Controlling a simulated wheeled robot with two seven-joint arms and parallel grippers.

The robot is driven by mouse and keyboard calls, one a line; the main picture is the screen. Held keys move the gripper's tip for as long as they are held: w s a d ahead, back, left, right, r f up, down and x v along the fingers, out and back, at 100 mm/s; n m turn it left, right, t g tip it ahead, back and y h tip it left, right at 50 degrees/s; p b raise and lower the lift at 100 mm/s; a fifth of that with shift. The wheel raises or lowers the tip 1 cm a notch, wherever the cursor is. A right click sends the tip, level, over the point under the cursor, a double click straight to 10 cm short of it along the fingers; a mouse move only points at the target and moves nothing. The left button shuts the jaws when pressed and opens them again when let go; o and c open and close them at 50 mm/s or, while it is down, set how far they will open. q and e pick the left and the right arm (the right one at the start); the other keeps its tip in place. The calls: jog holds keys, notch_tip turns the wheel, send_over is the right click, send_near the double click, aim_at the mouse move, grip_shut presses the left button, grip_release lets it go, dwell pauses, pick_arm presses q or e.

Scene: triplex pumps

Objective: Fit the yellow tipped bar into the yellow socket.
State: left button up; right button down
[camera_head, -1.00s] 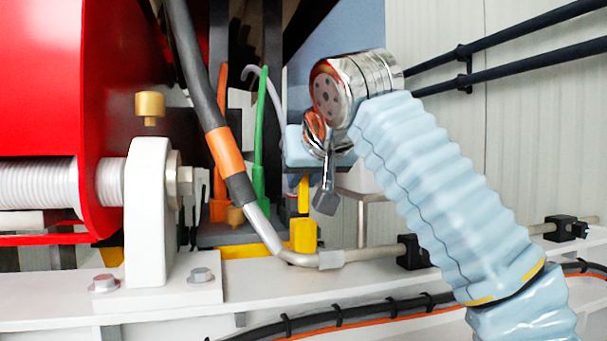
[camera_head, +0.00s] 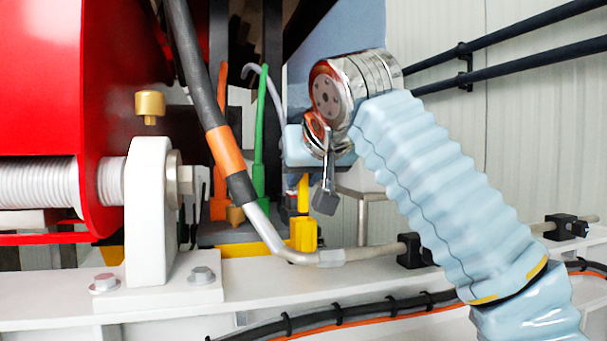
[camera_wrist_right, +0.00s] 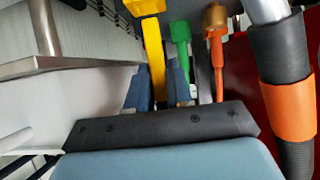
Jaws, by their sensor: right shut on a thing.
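The yellow tipped bar (camera_head: 304,193) hangs upright below my right gripper (camera_head: 304,165) in the head view. The yellow socket (camera_head: 304,235) is directly beneath the bar's lower end. I cannot tell whether the tip is inside the socket or just above it. In the right wrist view, the blue fingers of my right gripper (camera_wrist_right: 156,82) are shut on the yellow bar (camera_wrist_right: 153,45), one on each side. My left gripper is not in view.
A green bar (camera_head: 259,135) and an orange bar (camera_head: 220,140) stand left of the socket. A dark hose with an orange band (camera_head: 227,152) slants down in front. A white bracket (camera_head: 148,210) and a red housing (camera_head: 45,75) fill the left.

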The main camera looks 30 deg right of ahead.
aim_at(304, 203)
jog(key=shift+f+b, duration=1.95)
jog(key=shift+f, duration=0.45)
jog(key=shift+r, duration=0.1)
jog(key=shift+r+p, duration=2.05)
jog(key=shift+p, duration=0.3)
jog(key=shift+p, duration=0.4)
jog(key=shift+f+b, duration=1.75)
jog(key=shift+f, duration=0.35)
jog(key=c, duration=0.9)
grip_release()
jog(key=shift+c, duration=0.2)
